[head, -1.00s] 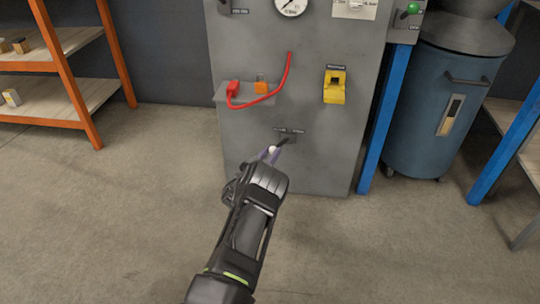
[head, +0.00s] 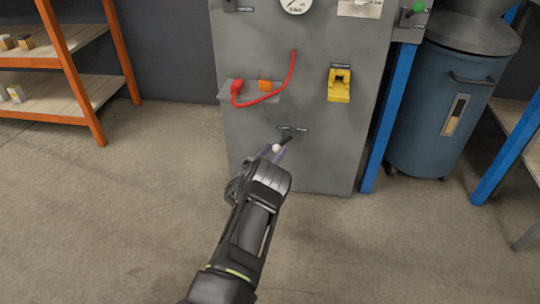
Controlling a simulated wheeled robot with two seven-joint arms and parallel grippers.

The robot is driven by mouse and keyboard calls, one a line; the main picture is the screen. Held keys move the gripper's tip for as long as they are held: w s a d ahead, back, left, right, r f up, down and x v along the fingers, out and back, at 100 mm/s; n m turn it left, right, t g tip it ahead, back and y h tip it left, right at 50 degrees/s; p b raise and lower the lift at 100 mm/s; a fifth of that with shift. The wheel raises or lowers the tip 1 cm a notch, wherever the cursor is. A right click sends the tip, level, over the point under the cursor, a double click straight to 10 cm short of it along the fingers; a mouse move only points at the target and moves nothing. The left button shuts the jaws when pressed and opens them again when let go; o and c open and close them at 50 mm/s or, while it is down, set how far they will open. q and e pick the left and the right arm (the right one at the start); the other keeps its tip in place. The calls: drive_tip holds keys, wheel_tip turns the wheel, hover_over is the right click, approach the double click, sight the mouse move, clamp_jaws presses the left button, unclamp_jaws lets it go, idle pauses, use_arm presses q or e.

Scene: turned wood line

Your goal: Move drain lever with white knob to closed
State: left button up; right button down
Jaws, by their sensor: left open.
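The drain lever is a short dark lever (head: 284,140) low on the front of the grey cabinet (head: 315,170). Its white knob (head: 276,149) points down and to the left. Two small labels sit above the lever, too small to read surely. My left gripper (head: 272,155) comes up from below, its fingertips at the white knob, one on each side as far as I can see. It is open. The gripper body hides part of the fingers, and I cannot tell whether they touch the knob. My right gripper is not in view.
A blue post (head: 387,118) and a blue drum (head: 432,110) stand right. An orange-framed rack (head: 68,70) stands left. The floor between is clear.

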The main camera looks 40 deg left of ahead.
use_arm(q)
drive_tip(key=shift+s+r, duration=0.1)
drive_tip(key=shift+s, duration=0.35)
drive_tip(key=s+d+p, duration=0.1)
drive_tip(key=s+p, duration=0.2)
drive_tip(key=s, duration=0.3)
drive_tip(key=shift+s+d, duration=0.2)
